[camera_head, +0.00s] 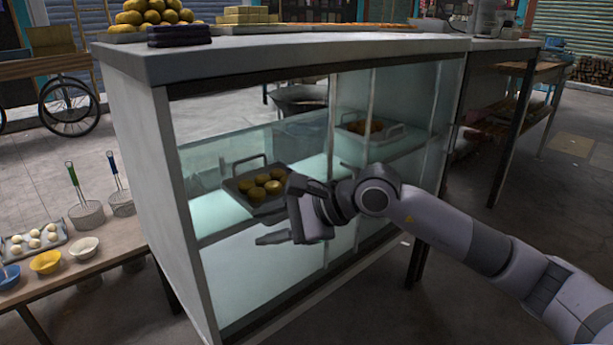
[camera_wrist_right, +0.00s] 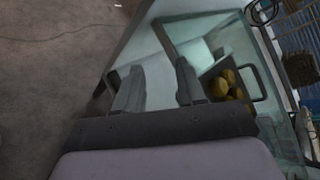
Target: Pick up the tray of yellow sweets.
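The tray (camera_head: 232,190) of yellow sweets (camera_head: 262,187) sits on the glass shelf inside the display case, at the left, with a raised handle at its far side. The sweets also show in the right wrist view (camera_wrist_right: 228,86), to the right of my fingers. My right gripper (camera_head: 268,211) is in front of the case's open-looking front, beside the tray and apart from it as far as I can see. Its two fingers (camera_wrist_right: 158,88) are spread with nothing between them. The gripper hides the tray's right part in the head view. My left gripper is in neither view.
The display case's counter top (camera_head: 300,47) and white left side wall (camera_head: 155,165) bound the shelf. A second tray (camera_head: 372,130) with sweets sits farther right inside. A low wooden table (camera_head: 100,245) with bowls and strainers stands at the left.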

